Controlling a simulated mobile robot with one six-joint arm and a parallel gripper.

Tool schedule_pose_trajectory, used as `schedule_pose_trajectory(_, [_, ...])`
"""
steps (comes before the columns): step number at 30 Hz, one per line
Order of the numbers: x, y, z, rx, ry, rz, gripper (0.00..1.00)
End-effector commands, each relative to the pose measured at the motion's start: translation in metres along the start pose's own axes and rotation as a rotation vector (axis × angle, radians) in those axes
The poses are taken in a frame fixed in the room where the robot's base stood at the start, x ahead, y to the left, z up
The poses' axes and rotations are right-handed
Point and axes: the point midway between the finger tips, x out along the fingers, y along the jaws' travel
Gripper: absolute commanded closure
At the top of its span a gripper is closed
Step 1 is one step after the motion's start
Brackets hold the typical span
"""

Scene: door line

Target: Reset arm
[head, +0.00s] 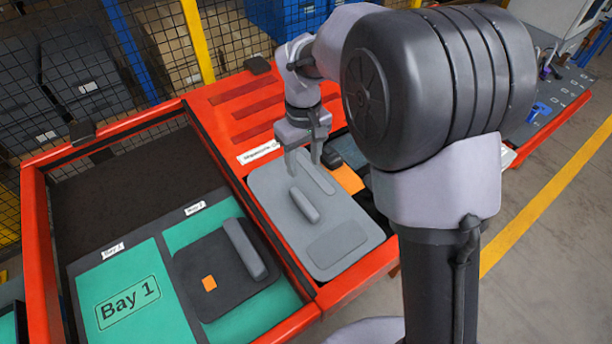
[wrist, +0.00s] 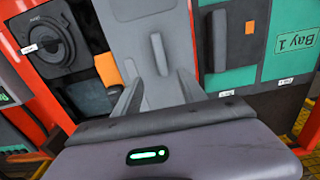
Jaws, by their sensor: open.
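My gripper (head: 303,163) is open and empty in the head view. It points down above a light grey panel (head: 345,252) with a raised grey handle (head: 304,206). In the wrist view my gripper's two fingers (wrist: 160,92) reach toward the same panel (wrist: 135,35), with its handle (wrist: 159,53) seen between them. A gap seems to separate the fingers from the handle, though the exact height is hard to tell. My arm covers part of the bench to the right in the head view.
A dark panel with a handle (head: 213,288) and an orange square lies in the green bay right of Bay 1 (head: 128,299). An orange piece (head: 346,179) sits beside the grey panel. Red frame rails (head: 270,255) divide the bench. A mesh fence (head: 80,70) stands behind.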

Motion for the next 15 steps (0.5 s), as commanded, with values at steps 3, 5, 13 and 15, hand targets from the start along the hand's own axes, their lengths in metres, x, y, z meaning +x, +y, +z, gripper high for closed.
schedule_pose_trajectory(3, [0.0, 0.0, 0.0, 0.0, 0.0, 0.0, 0.51])
schedule_pose_trajectory(5, [0.0, 0.0, 0.0, 0.0, 0.0, 0.0, 0.51])
schedule_pose_trajectory(13, [-0.072, 0.005, 0.067, 0.265, 0.154, -0.012, 0.51])
schedule_pose_trajectory(15, [-0.098, 0.0, 0.112, 0.424, 0.242, -0.028, 0.51])
